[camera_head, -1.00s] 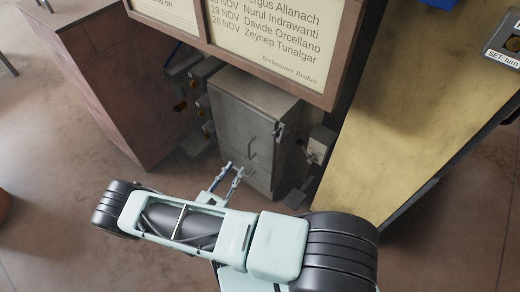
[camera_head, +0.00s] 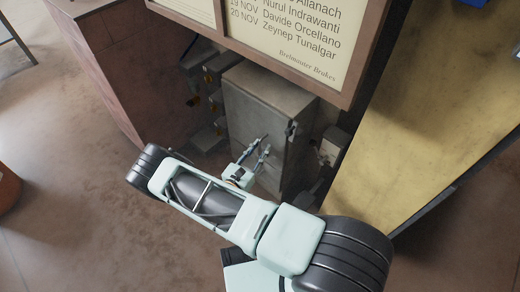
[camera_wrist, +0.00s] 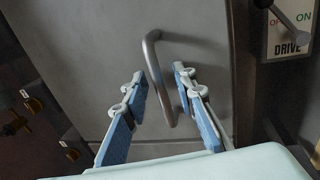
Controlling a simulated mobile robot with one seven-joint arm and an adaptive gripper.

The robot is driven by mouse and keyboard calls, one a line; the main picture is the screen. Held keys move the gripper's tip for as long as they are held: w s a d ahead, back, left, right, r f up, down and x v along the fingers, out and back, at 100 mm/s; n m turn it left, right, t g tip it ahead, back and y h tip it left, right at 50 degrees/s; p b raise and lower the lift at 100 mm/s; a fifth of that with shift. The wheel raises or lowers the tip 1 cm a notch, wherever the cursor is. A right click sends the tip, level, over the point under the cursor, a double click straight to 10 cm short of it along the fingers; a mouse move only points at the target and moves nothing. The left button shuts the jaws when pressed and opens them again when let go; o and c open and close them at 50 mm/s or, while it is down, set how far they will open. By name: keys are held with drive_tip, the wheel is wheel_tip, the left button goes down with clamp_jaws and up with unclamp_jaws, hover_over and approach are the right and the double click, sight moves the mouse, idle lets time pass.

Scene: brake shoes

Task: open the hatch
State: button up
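The hatch (camera_head: 255,120) is the grey metal door on the front of a low cabinet; it looks shut. Its bent bar handle (camera_wrist: 160,80) stands upright on the door in the wrist view. My gripper (camera_head: 257,148) is in front of the door. In the wrist view my gripper (camera_wrist: 158,80) is open, with the handle showing between and just beyond the blue-padded fingers. I cannot tell whether a finger touches it. A small dark latch (camera_head: 292,130) sits at the door's upper right edge in the head view.
A drive switch box (camera_wrist: 288,35) with a lever, marked OFF and ON, is right of the door. Knobbed boxes (camera_wrist: 35,103) are at left. A notice board (camera_head: 300,45) overhangs the cabinet. A yellowish panel (camera_head: 430,120) stands at right.

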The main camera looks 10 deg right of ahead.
clamp_jaws()
drive_tip(key=shift+s+a, duration=0.1)
drive_tip(key=shift+a, duration=0.05)
idle(0.5)
